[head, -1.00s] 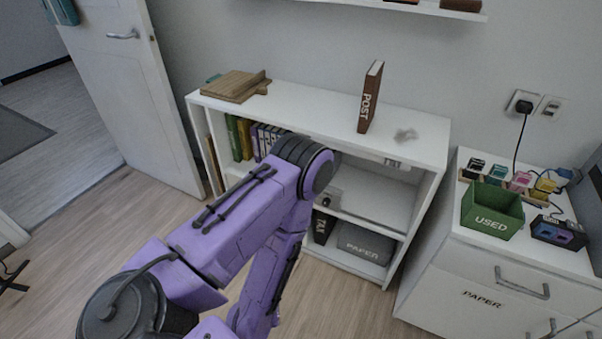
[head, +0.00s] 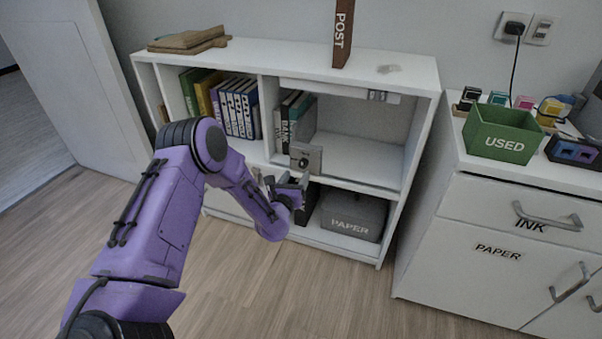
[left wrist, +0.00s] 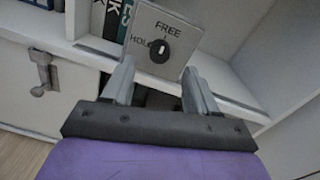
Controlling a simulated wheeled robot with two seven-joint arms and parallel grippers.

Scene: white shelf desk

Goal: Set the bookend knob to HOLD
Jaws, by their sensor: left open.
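The grey bookend plate (head: 313,152) stands at the front of the middle shelf, right of a few books. In the left wrist view the plate (left wrist: 190,32) reads FREE at the top and HOLD at the left. Its round black knob (left wrist: 159,51) has a pale mark that looks roughly upright, towards FREE. The knob (head: 303,163) is small in the head view. My left gripper (head: 286,181) is open and empty, just in front of and below the plate. In the left wrist view its fingers (left wrist: 157,75) lie either side below the knob, apparently not touching it. My right gripper is out of view.
Books (head: 292,112) stand left of the bookend; the shelf to its right is clear. A grey PAPER box (head: 352,214) sits on the lower shelf. The white shelf desk (head: 270,60) has boards and a POST book on top. A latch (left wrist: 40,70) shows on the left.

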